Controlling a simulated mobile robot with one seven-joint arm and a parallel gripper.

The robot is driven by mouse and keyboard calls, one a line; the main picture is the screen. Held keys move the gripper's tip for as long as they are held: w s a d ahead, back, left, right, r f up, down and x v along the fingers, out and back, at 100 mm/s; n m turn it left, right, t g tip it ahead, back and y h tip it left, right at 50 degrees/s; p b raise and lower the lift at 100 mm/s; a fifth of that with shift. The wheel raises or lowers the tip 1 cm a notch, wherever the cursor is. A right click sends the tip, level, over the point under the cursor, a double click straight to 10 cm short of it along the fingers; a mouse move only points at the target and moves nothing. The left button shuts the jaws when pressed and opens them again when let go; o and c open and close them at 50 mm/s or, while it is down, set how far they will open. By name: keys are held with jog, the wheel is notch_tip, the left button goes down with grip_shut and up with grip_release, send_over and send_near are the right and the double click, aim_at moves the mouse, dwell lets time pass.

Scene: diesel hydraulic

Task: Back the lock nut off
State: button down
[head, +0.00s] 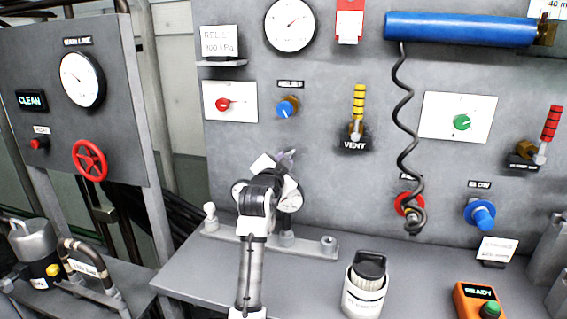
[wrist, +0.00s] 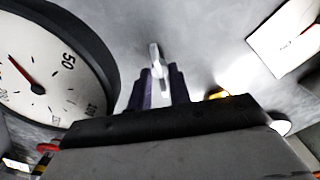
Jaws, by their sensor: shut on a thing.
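My gripper (head: 287,157) is in front of the grey panel, below the blue knob (head: 288,107). In the wrist view its two dark purple fingers (wrist: 156,88) are shut on a narrow pale grey piece (wrist: 157,58), which sticks out past the fingertips. I cannot tell for sure whether this piece is the lock nut or a part of it. In the head view my gripper and wrist hide the piece. A round gauge (wrist: 38,75) is close to the left of the fingers in the wrist view; a gauge (head: 290,197) shows partly behind my arm.
A grey bench fixture (head: 318,245) stands beneath my arm. A white canister (head: 364,295) and an orange READY box (head: 478,302) are on the bench at right. A coiled black hose (head: 402,130) hangs from a blue cylinder (head: 455,29). The VENT lever (head: 357,115) is right of the blue knob.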

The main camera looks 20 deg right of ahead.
jog(key=n, duration=0.4)
jog(key=shift+n, duration=0.4)
jog(key=shift+f+p, duration=0.1)
jog(key=shift+p, duration=0.2)
jog(key=c, duration=1.6)
grip_release()
jog(key=shift+o, duration=0.2)
jog(key=b+v, duration=0.4)
jog(key=v, duration=0.9)
jog(key=shift+s+a, duration=0.25)
jog(key=shift+s, duration=0.1)
